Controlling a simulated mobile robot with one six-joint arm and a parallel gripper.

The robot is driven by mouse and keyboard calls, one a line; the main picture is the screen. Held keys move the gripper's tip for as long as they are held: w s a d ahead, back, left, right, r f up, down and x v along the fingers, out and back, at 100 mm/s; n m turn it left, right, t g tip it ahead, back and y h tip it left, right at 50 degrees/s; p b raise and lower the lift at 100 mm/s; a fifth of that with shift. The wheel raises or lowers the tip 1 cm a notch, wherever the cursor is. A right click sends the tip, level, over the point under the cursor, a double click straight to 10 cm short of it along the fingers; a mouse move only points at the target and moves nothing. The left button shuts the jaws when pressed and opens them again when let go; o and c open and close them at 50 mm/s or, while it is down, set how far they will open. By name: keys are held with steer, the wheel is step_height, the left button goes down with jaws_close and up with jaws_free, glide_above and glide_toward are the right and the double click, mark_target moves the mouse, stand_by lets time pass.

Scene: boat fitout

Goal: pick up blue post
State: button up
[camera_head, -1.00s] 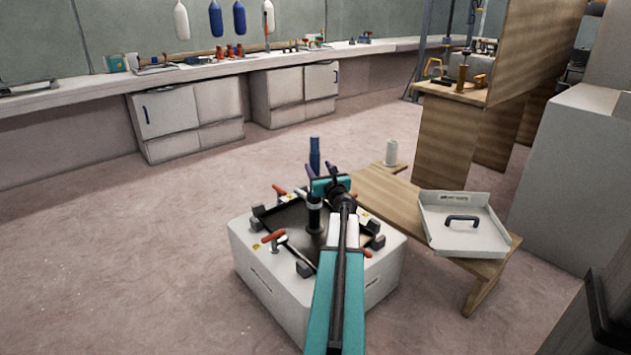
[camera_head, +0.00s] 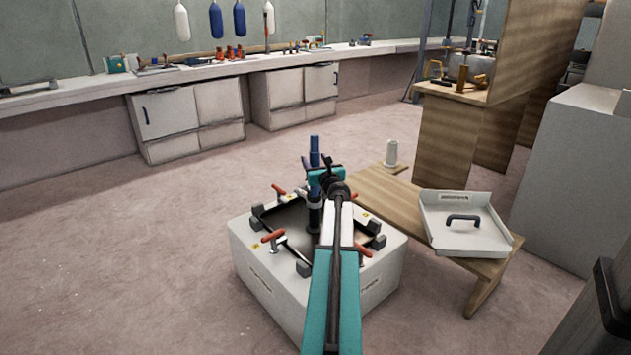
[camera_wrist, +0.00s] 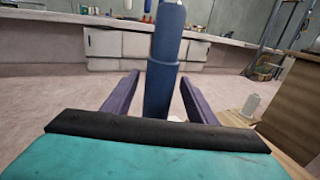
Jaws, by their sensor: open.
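In the wrist view the blue post (camera_wrist: 163,75) rises between the two dark purple fingers of my gripper (camera_wrist: 160,95). The fingers are open, with a visible gap on each side of the post. I cannot tell whether the post is fully between the fingertips or just beyond them.
The white fixture (camera_head: 262,275) carries red-handled clamps (camera_head: 273,237) and dark blocks around its top. To the right, a wooden bench (camera_head: 385,195) holds a white tray (camera_head: 463,240) with a dark handle and a white cylinder (camera_head: 391,152). Open floor lies left.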

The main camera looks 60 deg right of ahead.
stand_by(0.5)
jaws_close()
